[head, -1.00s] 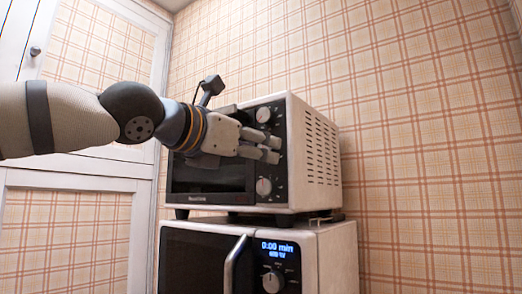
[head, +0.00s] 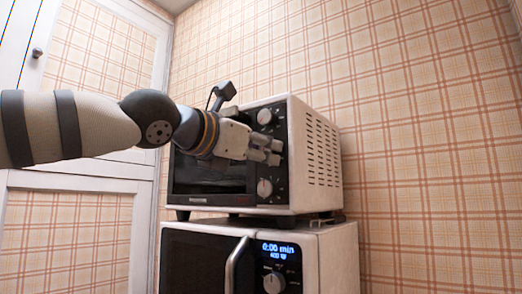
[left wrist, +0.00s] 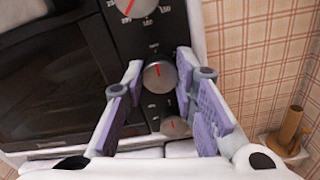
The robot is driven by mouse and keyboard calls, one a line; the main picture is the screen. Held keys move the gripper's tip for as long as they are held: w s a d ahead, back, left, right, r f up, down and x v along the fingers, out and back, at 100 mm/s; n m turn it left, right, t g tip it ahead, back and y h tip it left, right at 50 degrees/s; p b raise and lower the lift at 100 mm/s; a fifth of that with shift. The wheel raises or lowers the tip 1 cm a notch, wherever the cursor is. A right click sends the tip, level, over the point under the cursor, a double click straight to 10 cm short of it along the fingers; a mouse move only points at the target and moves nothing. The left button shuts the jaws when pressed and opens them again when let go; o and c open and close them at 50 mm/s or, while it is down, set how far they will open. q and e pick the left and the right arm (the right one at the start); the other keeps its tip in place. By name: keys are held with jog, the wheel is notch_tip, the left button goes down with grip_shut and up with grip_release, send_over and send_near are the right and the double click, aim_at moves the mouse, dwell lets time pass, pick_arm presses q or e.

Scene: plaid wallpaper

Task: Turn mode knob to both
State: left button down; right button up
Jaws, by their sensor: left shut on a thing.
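The toaster oven (head: 310,160) has a dark front panel with a column of three knobs at its right. My left gripper (head: 274,150) is at the middle of this panel, in front of the middle knob, which it hides in the head view. In the left wrist view, the round middle knob (left wrist: 159,76) with a red pointer mark lies between the two fingertips of my left gripper (left wrist: 160,68). The gripper is shut on it, with the pointer facing roughly upward in that view. My right gripper is in no view.
The top knob (head: 265,116) and bottom knob (head: 265,188) are close above and below the fingers. The toaster oven stands on a microwave (head: 335,262) with a lit display. Plaid wall lies to the right, and a white cabinet (head: 70,178) stands at left.

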pick_arm(q)
jog(key=shift+m, duration=17.6)
jog(key=c, duration=1.3)
grip_release()
jog(key=shift+f, duration=0.1)
